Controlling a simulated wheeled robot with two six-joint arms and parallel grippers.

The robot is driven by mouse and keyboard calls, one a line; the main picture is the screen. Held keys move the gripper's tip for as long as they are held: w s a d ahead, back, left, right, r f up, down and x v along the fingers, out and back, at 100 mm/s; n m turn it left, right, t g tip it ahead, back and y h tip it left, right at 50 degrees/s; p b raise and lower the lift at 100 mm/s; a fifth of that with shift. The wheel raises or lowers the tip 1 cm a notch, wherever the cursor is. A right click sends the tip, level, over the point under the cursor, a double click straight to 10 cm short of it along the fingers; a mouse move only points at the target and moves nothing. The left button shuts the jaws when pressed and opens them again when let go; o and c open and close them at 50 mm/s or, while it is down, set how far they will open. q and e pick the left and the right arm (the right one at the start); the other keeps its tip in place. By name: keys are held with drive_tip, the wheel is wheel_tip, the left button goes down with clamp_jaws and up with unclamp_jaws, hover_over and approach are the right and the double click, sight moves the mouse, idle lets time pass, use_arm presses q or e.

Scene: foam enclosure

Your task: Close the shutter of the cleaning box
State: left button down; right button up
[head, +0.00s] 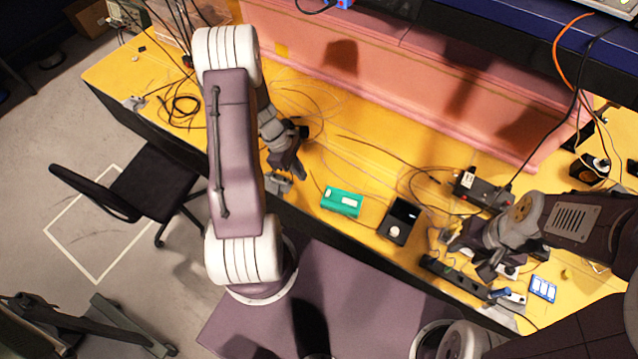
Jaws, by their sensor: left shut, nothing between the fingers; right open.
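A small green box (342,201) with whitish patches on its top, which looks like the cleaning box, lies on the yellow table near its front edge. The picture is too small to tell where its shutter stands. My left gripper (297,172) is shut and empty, pointing down to the left of the green box and apart from it. My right gripper (489,266) is open over the right part of the table, well away from the green box and near a black power strip (455,279).
A black open-topped box (400,220) stands right of the green box. A grey device (278,184) sits beside my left gripper. Thin cables lie across the yellow table (350,145), before a pink foam wall (400,85). A blue-and-white item (542,289) lies at right.

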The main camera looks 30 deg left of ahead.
sight(334, 196)
use_arm(q)
drive_tip(key=x, duration=0.4)
drive_tip(key=shift+s, duration=0.1)
drive_tip(key=d, duration=0.2)
drive_tip(key=d+p, duration=0.1)
drive_tip(key=shift+d+f, duration=0.25)
drive_tip(key=shift+d, duration=0.4)
drive_tip(key=shift+w+f, duration=0.2)
drive_tip(key=shift+w, duration=0.05)
drive_tip(key=shift+d, duration=0.15)
